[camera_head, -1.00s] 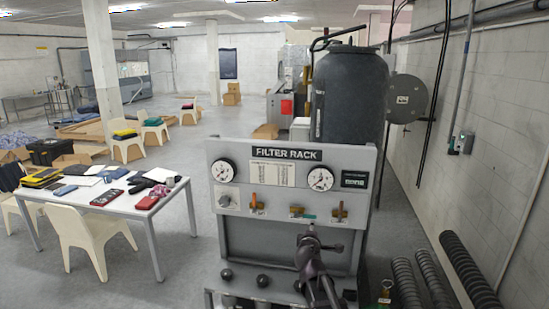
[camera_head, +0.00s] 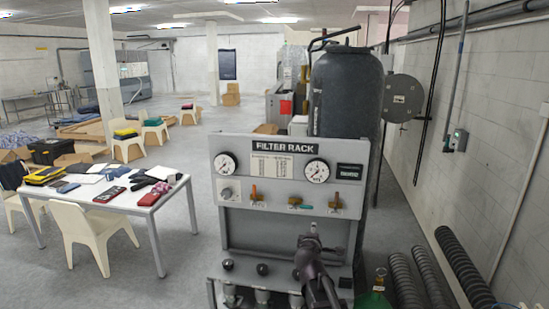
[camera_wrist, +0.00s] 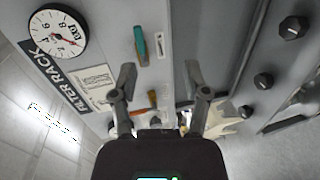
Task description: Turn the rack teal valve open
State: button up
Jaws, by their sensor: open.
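The filter rack (camera_head: 240,178) stands ahead of me, a grey panel with gauges above a row of valves. The teal valve handle (camera_head: 304,206) lies about level in this row, between two orange-handled valves. In the wrist view the teal handle (camera_wrist: 140,45) shows beyond the fingers, near the top and left of centre. My gripper (camera_head: 311,242) is in front of the rack, lower in the picture than the valve row. In the wrist view its fingers (camera_wrist: 160,82) are spread, with nothing held between them. The handle is apart from both fingers.
Orange valves (camera_head: 254,193) (camera_head: 336,202) flank the teal one. Black knobs (camera_head: 262,269) line the lower ledge. A dark tank (camera_head: 345,90) stands behind the rack. Black corrugated hoses (camera_head: 462,265) and a green cylinder (camera_head: 374,300) are at right. A table (camera_head: 150,200) is at left.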

jog(key=s+d+f+m+g+b, duration=0.4)
jog(key=s+f+m+b, duration=0.15)
jog(key=f, duration=0.55)
jog(key=s+d+f+m+g+b, duration=0.3)
jog(key=s+f+m+g+b, duration=0.15)
jog(key=s+f, duration=0.4)
jog(key=s+a+f+m+g+y+b, duration=0.1)
jog(key=s+f+m+g+b, duration=0.1)
jog(key=s+f, duration=0.4)
jog(key=s+a+f+m+g+y+b, duration=0.1)
jog(key=s+f+m+g+y+b, duration=0.1)
jog(key=s+f+b, duration=0.4)
notch_tip(320, 180, down, 3)
jog(key=m+g+b, duration=0.1)
jog(key=g, duration=0.1)
jog(key=shift+s+a+g+y, duration=0.3)
jog(key=shift+s+a+g, duration=0.05)
jog(key=shift+s+a, duration=0.05)
